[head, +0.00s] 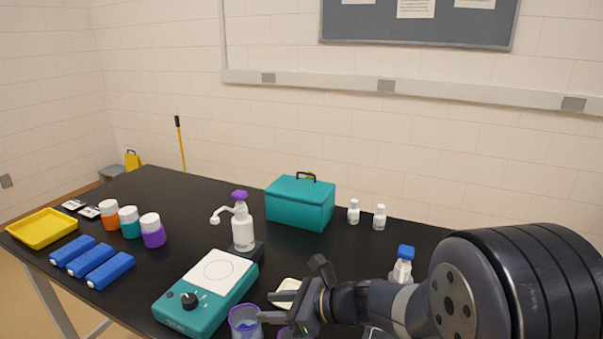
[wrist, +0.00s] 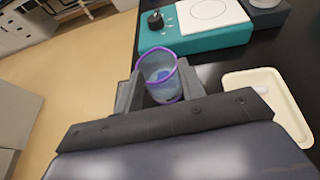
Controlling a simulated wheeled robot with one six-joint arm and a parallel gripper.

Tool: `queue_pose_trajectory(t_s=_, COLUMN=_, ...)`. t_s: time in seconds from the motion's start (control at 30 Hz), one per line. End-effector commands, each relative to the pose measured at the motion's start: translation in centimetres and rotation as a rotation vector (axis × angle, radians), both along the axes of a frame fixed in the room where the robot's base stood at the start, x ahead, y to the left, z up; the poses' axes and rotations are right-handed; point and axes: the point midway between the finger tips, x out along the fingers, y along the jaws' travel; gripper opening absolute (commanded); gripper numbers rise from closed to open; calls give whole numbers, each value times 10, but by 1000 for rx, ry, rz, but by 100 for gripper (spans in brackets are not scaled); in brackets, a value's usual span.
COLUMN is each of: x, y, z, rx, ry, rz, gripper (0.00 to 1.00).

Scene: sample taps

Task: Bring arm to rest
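My gripper (head: 285,308) reaches in from the right, low over the front edge of the black table. In the wrist view my gripper (wrist: 160,92) has its two fingers spread apart. A clear cup with a purple rim (head: 245,322) stands just off the fingertips in the head view. In the wrist view the cup (wrist: 160,75) shows between and beyond the fingertips, with something blue inside. I see no clear grip on it; its lower part is partly hidden by the fingers.
A teal hotplate (head: 205,292) stands close left of the cup. A cream tray (wrist: 265,95) lies right of my gripper. A white-and-blue bottle (head: 402,268) stands beside my arm. A pump bottle (head: 242,228) and teal box (head: 300,203) stand farther back. The table's front edge is close.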

Motion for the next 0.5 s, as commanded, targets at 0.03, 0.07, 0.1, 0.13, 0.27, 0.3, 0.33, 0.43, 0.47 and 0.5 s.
queue_pose_trajectory(t_s=0.03, x=2, y=10, z=-5, rx=0, ry=2, rz=5, gripper=38)
queue_pose_trajectory(t_s=0.07, x=4, y=15, z=-7, rx=0, ry=2, rz=5, gripper=38)
queue_pose_trajectory(t_s=0.1, x=6, y=22, z=-9, rx=1, ry=2, rz=5, gripper=38)
queue_pose_trajectory(t_s=0.13, x=8, y=27, z=-12, rx=0, ry=2, rz=5, gripper=38)
queue_pose_trajectory(t_s=0.27, x=14, y=48, z=-18, rx=0, ry=1, rz=3, gripper=38)
queue_pose_trajectory(t_s=0.3, x=14, y=45, z=-5, rx=1, ry=-2, rz=-1, gripper=38)
queue_pose_trajectory(t_s=0.33, x=14, y=44, z=-1, rx=0, ry=-2, rz=-1, gripper=38)
queue_pose_trajectory(t_s=0.43, x=14, y=44, z=10, rx=0, ry=-1, rz=-1, gripper=38)
queue_pose_trajectory(t_s=0.47, x=14, y=44, z=13, rx=0, ry=-1, rz=-1, gripper=38)
queue_pose_trajectory(t_s=0.5, x=14, y=44, z=17, rx=0, ry=-1, rz=-1, gripper=38)
